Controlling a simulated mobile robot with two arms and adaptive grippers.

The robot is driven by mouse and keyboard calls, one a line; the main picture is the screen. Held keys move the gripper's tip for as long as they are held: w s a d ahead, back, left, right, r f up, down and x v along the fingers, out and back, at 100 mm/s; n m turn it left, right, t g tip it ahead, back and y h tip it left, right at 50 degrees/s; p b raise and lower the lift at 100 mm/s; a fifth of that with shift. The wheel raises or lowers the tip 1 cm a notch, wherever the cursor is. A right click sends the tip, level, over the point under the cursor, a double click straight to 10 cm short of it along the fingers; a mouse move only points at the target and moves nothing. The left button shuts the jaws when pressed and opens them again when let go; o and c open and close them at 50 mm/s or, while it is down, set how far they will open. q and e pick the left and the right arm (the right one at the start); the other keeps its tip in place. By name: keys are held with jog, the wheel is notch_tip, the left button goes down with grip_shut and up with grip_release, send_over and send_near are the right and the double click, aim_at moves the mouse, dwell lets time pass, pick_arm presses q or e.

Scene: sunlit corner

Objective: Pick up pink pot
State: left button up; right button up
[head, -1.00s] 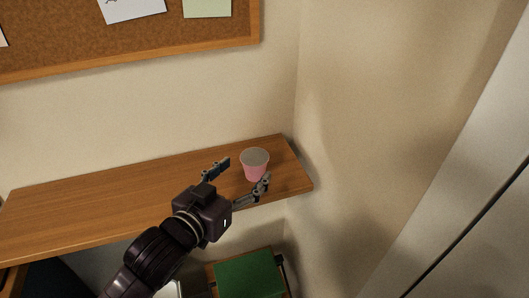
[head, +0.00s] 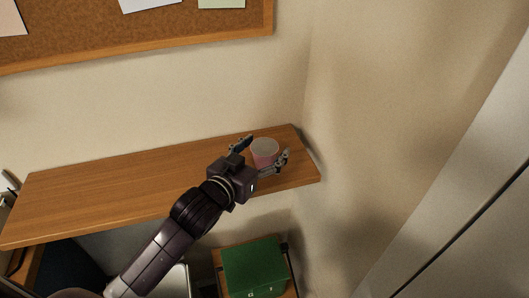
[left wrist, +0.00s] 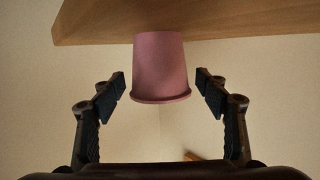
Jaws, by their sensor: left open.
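The pink pot (head: 265,152) stands on the wooden shelf (head: 120,187) near its right end, with a grey top showing in the head view. In the left wrist view the pot (left wrist: 160,68) appears upside down, between the two fingers. My left gripper (head: 266,152) is open, with one finger on each side of the pot. In the left wrist view a gap shows between the pot and each fingertip of the gripper (left wrist: 160,90). The gripper partly covers the pot's lower left side in the head view. My right gripper is not in view.
The wall corner lies just right of the shelf's end. A cork board (head: 130,30) with papers hangs above the shelf. A green box (head: 254,267) sits below the shelf. The shelf's left part is clear.

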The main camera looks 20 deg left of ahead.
aim_at(265, 146)
pick_arm(q)
jog(key=c, duration=1)
jog(key=shift+r, duration=0.1)
notch_tip(265, 146, up, 20)
jog(key=shift+s+f, duration=0.1)
jog(key=shift+f, duration=0.1)
